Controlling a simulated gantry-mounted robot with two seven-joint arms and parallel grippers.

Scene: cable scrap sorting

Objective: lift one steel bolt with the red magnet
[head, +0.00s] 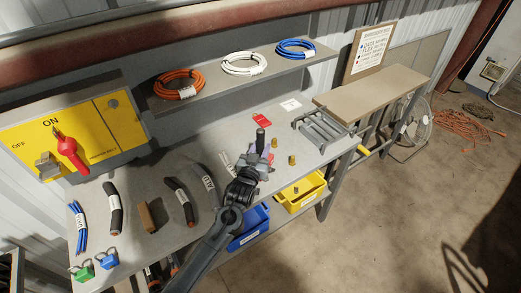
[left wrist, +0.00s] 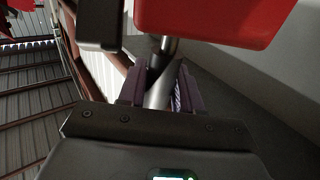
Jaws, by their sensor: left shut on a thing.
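My left gripper (head: 259,152) is over the middle of the grey bench, its arm rising from the bottom of the head view. A dark cylinder (head: 260,139) stands up at its jaws. In the left wrist view the gripper (left wrist: 158,84) is shut on a dark round shaft. A large red block, which looks like the red magnet (left wrist: 210,18), fills the top of that view. A short shiny metal piece (left wrist: 165,45) shows between block and jaws; I cannot tell whether it belongs to the magnet. I cannot make out a steel bolt for certain. My right gripper is out of view.
Small brass-coloured pieces (head: 292,160) stand right of the gripper, near a grey rack (head: 320,131). Yellow (head: 300,194) and blue (head: 249,228) bins hang below the front edge. Cable pieces (head: 113,208) lie at left. A shelf (head: 235,77) with coils runs behind.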

